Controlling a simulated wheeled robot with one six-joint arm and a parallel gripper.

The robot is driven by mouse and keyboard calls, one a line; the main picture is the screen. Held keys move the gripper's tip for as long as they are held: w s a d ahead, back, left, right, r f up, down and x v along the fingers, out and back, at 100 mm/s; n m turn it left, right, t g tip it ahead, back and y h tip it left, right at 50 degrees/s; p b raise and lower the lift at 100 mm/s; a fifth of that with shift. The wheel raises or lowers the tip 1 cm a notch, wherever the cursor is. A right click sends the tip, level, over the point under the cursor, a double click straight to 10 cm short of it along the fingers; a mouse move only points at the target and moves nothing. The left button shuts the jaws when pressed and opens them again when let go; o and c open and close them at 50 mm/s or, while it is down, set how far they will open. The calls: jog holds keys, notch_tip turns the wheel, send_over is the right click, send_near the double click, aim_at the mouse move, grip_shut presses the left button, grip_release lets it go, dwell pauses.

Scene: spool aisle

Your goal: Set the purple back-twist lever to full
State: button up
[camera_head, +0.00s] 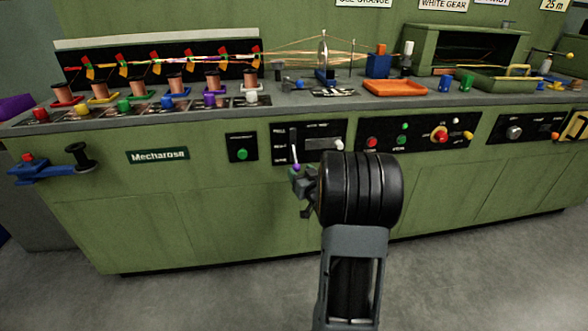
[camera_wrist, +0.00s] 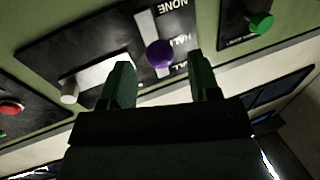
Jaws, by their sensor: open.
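The purple knob of the back-twist lever (camera_head: 297,167) shows at the lower end of its upright slot, by the bottom label, on a black panel (camera_head: 317,133) on the green bench front. In the wrist view, which is turned upside down, the purple knob (camera_wrist: 160,53) appears between my fingertips, with the labels NONE and HALF beside it. My gripper (camera_head: 297,178) is open and close to the knob; its dark green fingers (camera_wrist: 158,66) stand either side of it in the picture. I cannot tell whether they touch it. My wrist hides part of the panel's lower right.
A white knob (camera_head: 338,144) sits on the same panel, right of the lever. A green button (camera_head: 242,154) is on a small panel to the left. A panel with red and green buttons (camera_head: 405,136) is to the right. The floor before the bench is clear.

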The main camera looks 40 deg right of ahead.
aim_at(294, 165)
jog(key=shift+w+d+b, duration=0.25)
jog(key=shift+w, duration=1.05)
jog(key=shift+w+d+b, duration=0.2)
jog(key=shift+w+d, duration=0.05)
jog(key=shift+w, duration=1.05)
jog(key=shift+c, duration=0.3)
grip_shut()
